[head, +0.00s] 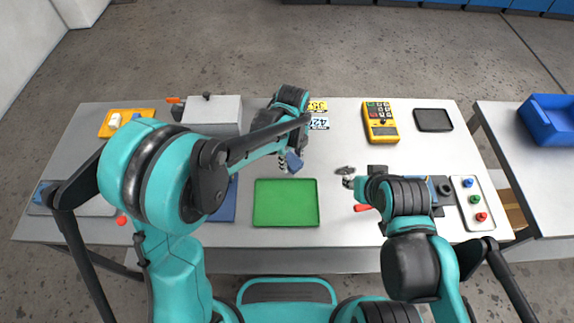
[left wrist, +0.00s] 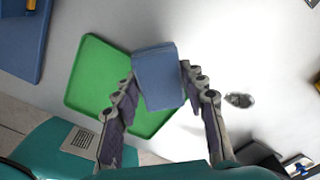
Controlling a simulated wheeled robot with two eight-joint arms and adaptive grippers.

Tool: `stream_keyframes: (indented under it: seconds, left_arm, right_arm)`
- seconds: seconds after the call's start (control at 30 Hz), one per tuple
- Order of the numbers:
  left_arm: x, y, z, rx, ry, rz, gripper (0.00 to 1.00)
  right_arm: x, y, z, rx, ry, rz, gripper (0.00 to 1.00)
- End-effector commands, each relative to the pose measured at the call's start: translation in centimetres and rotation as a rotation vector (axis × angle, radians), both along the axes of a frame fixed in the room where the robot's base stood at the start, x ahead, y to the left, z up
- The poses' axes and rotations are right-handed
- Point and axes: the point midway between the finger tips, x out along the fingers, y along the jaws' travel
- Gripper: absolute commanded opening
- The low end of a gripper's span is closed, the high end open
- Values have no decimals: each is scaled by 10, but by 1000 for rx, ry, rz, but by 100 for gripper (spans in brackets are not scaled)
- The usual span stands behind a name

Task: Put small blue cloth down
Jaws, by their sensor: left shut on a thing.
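The small blue cloth (left wrist: 158,75) looks like a folded block between the fingers of my left gripper (left wrist: 155,88) in the left wrist view. My left gripper is shut on it. In the head view the cloth (head: 295,162) is at the tip of my left gripper (head: 288,160), above the table behind the green tray (head: 286,224). In the left wrist view, the cloth overlaps the right part of the green tray (left wrist: 88,75); its height above the surface is unclear. My right gripper (head: 352,182) is partly hidden by its arm, so its jaws are unclear.
A small metal part (head: 345,170) lies right of the cloth. A dark blue mat (head: 228,205) lies left of the tray, partly behind my arm. A yellow meter (head: 380,122), black tray (head: 433,120) and button box (head: 472,203) stand right. Bare table surrounds the metal part.

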Motion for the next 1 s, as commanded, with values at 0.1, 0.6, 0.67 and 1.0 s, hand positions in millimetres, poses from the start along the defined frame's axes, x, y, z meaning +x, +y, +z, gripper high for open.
stream_keyframes:
  seconds: [0.1,0.6,0.67,1.0]
  left_arm:
    - [17,11,-14,0,0,3,0]
    - [26,16,-60,0,0,0,0]
    - [26,16,-59,0,0,0,0]
    - [25,16,-64,0,0,1,0]
  right_arm:
    - [0,0,-7,0,0,0,40]
    - [0,0,-25,0,0,0,40]
    - [0,0,-24,0,0,0,40]
    - [0,0,-29,0,0,0,40]
